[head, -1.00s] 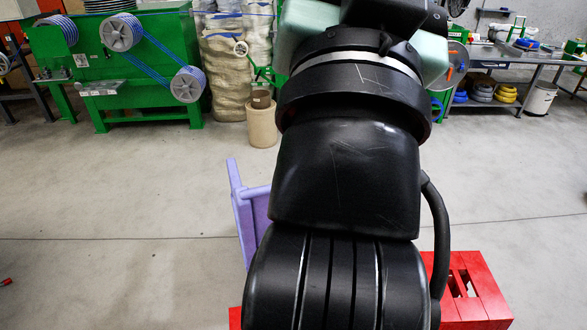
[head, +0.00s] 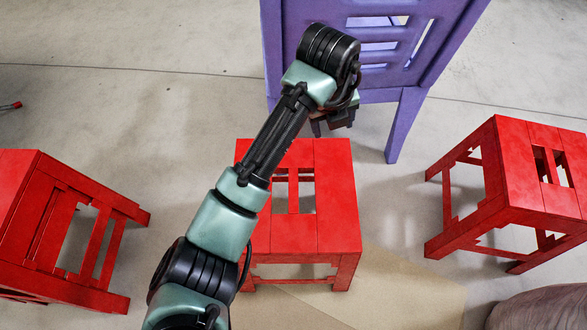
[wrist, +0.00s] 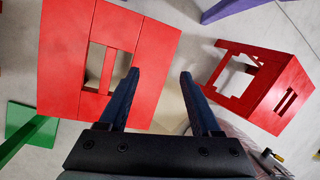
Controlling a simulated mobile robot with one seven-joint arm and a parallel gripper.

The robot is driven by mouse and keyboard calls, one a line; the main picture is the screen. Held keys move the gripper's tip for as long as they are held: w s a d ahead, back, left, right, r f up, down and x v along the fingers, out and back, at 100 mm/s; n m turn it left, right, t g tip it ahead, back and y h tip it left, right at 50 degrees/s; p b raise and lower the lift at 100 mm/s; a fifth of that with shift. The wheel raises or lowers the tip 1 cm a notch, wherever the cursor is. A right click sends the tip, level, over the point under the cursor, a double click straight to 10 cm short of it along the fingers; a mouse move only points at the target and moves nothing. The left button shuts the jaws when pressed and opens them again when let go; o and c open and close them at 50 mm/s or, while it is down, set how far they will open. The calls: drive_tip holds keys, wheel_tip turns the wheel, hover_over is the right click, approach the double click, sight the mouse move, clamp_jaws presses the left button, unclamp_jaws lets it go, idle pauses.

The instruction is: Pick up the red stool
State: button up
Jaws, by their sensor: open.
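Three red stools show in the head view. The middle stool (head: 330,190) stands upright with a slotted seat, partly covered by my arm. The right stool (head: 530,165) stands upright. The left stool (head: 45,215) is cut off by the picture edge. My gripper (head: 333,126) is open and empty, just beyond the middle stool's far edge, close to the purple chair. In the wrist view, my gripper (wrist: 160,72) has both fingers spread. A large red seat (wrist: 65,60) with slots lies beside and below the left finger. Another red stool (wrist: 262,88) is right of the fingers.
A purple chair (head: 300,40) stands right behind the middle stool. A tan sheet (head: 390,280) lies on the floor at the front. Bare floor (head: 130,110) lies at the left back. A green object (wrist: 30,130) shows at the wrist view's left edge.

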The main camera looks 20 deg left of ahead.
sight(294, 186)
drive_tip(key=s+a+f+m+g+b, duration=0.1)
drive_tip(key=s+f, duration=0.1)
drive_tip(key=f, duration=0.1)
drive_tip(key=s+a+f+m+g+b, duration=0.1)
drive_tip(key=s+a+f, duration=0.1)
drive_tip(key=f, duration=0.2)
drive_tip(key=s+a+f+g+b, duration=0.1)
drive_tip(key=s+a+f, duration=0.1)
drive_tip(key=f, duration=0.1)
drive_tip(key=shift+s+f+m+g, duration=0.2)
drive_tip(key=shift+f+m+g, duration=0.1)
drive_tip(key=shift+f+m, duration=0.1)
wheel_tip(294, 186, down, 7)
drive_tip(key=b, duration=0.3)
drive_tip(key=shift+s+r+b, duration=0.1)
drive_tip(key=shift+b, duration=0.3)
drive_tip(key=f+b, duration=0.1)
drive_tip(key=f, duration=0.1)
drive_tip(key=f+b, duration=0.1)
drive_tip(key=s+f+b, duration=0.1)
drive_tip(key=f+b, duration=0.1)
drive_tip(key=shift+d+f, duration=0.1)
drive_tip(key=shift+f, duration=0.25)
drive_tip(key=shift+r, duration=0.1)
clamp_jaws()
drive_tip(key=shift+w+r, duration=0.1)
drive_tip(key=shift+r, duration=0.05)
